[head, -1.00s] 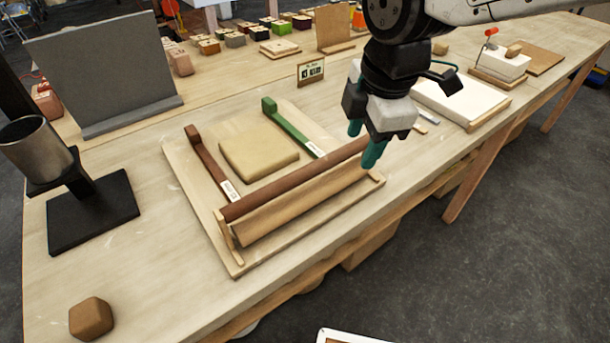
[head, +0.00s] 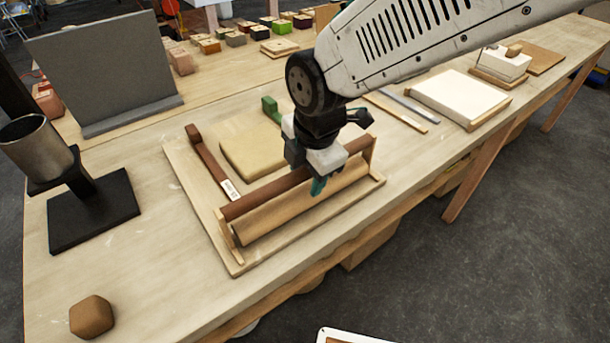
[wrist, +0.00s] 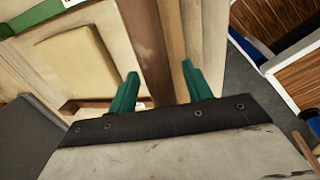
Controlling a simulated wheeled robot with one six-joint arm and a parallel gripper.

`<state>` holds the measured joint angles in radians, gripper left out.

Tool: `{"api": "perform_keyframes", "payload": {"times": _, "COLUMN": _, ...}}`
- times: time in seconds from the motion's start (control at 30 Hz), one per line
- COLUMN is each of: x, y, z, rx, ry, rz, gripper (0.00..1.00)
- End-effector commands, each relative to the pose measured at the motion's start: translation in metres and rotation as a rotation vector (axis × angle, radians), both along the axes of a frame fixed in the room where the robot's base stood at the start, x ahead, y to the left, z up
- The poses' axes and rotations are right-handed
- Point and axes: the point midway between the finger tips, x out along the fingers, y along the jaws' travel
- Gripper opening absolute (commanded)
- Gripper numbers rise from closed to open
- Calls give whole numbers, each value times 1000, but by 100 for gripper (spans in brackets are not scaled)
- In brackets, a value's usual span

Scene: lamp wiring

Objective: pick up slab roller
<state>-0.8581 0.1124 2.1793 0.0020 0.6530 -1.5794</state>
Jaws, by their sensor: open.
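The slab roller (head: 265,225) lies across the front of a wooden board. It shows as a long tan cylinder beside a dark brown bar (head: 262,199), between wooden end supports; I cannot tell whether the two are one piece. My gripper (head: 315,180) is open above the right half of this pair, pointing down. In the wrist view, the teal fingers of my gripper (wrist: 160,72) stand apart, with the brown bar (wrist: 147,45) running between them and the lighter wood (wrist: 190,35) by the right finger. Contact cannot be made out.
A clay slab (head: 250,150) lies on the board (head: 185,165) behind the bar, between a brown strip (head: 205,160) and a green one (head: 270,108). A black stand with a metal cup (head: 40,150) is at left. A brown block (head: 92,317) sits at the front left.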

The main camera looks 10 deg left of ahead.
Motion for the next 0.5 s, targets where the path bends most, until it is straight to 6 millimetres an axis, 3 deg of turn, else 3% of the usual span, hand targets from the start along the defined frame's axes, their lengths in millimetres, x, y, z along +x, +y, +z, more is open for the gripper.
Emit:
{"api": "perform_keyframes", "payload": {"times": 0.13, "x": 0, "y": 0, "z": 0, "rx": 0, "ry": 0, "rz": -1, "gripper": 50}}
{"api": "perform_keyframes", "payload": {"times": 0.3, "x": 0, "y": 0, "z": 0, "rx": 0, "ry": 0, "rz": -1, "gripper": 3}}
{"api": "perform_keyframes", "payload": {"times": 0.5, "x": 1, "y": 0, "z": 1, "rx": 2, "ry": -1, "rz": -1, "gripper": 0}}
